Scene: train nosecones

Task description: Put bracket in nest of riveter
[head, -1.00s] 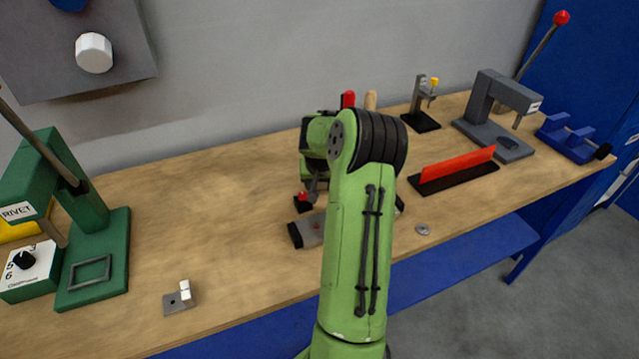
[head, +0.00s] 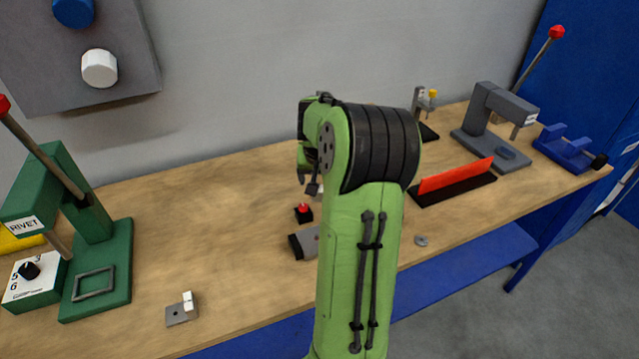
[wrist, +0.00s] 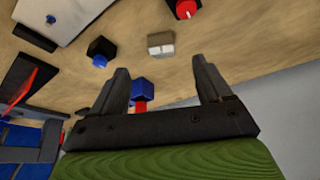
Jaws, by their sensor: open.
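The bracket (head: 180,313), a small grey plate with a hole and a whitish upright part, lies on the table near its front edge in the head view. The green riveter (head: 100,235), labelled RIVET, stands to its left. Its nest, a grey rectangular frame (head: 94,281), lies empty on the green base. My gripper shows in the wrist view (wrist: 163,78) with its two dark fingers spread and nothing held between them. I do not make out the bracket in the wrist view.
A white dial box (head: 35,280) sits beside the riveter. A red button (head: 303,211) and a grey block (head: 304,243) are near my arm. A red strip (head: 456,175), a grey press (head: 493,125) and a blue holder (head: 564,150) stand right. The table between riveter and button is clear.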

